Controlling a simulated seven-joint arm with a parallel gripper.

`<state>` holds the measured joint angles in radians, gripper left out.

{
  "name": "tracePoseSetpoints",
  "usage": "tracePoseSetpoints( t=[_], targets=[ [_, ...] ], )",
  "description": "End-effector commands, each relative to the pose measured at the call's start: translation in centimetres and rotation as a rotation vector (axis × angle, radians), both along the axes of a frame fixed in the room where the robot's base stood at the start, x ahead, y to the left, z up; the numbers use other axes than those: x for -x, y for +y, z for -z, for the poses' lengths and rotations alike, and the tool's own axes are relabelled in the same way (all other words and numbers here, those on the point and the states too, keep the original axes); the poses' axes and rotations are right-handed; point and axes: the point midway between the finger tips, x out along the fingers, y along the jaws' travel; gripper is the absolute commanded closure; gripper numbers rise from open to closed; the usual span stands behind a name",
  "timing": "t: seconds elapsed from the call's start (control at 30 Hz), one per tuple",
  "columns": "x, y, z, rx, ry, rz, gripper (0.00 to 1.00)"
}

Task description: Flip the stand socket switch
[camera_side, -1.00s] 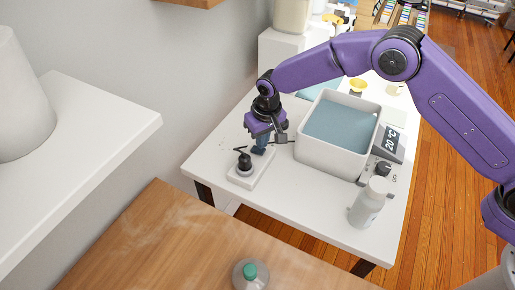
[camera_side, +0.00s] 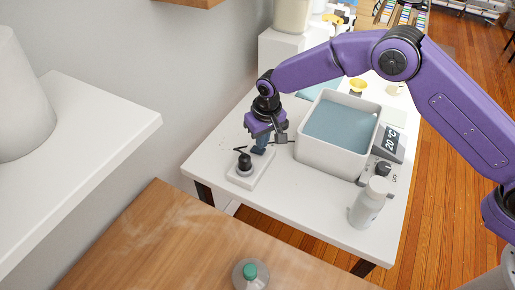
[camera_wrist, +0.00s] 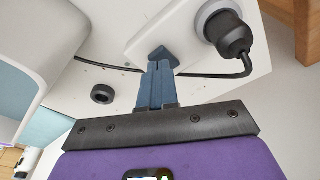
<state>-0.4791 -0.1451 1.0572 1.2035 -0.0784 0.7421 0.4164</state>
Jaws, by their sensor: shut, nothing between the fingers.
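The stand socket (camera_side: 250,176) is a white block lying on the white table, with a black plug (camera_side: 244,163) in its near end. In the wrist view the white socket block (camera_wrist: 139,44) shows at the top, with the plug (camera_wrist: 232,36) at its right in a grey round outlet. My gripper (camera_side: 260,149) is over the far end of the block. In the wrist view its blue fingers (camera_wrist: 159,64) are shut together with nothing between them, and their tips reach the block's face left of the plug. The switch is hidden behind the fingertips; I cannot tell its position or whether they touch it.
A white water bath (camera_side: 324,157) with blue water stands right of my gripper, with a 20 °C display (camera_side: 392,141) and a knob beside it. A white bottle (camera_side: 367,204) stands at the table's front right. A black cable (camera_wrist: 208,75) runs from the plug behind my fingers.

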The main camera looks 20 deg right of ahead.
Motion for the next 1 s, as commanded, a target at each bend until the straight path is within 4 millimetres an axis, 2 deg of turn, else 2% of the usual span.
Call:
tracePoseSetpoints(
  t=[1.0],
  targets=[
    [0.0,0.0,1.3,0.0,0.0,0.0,1.0]
  ],
)
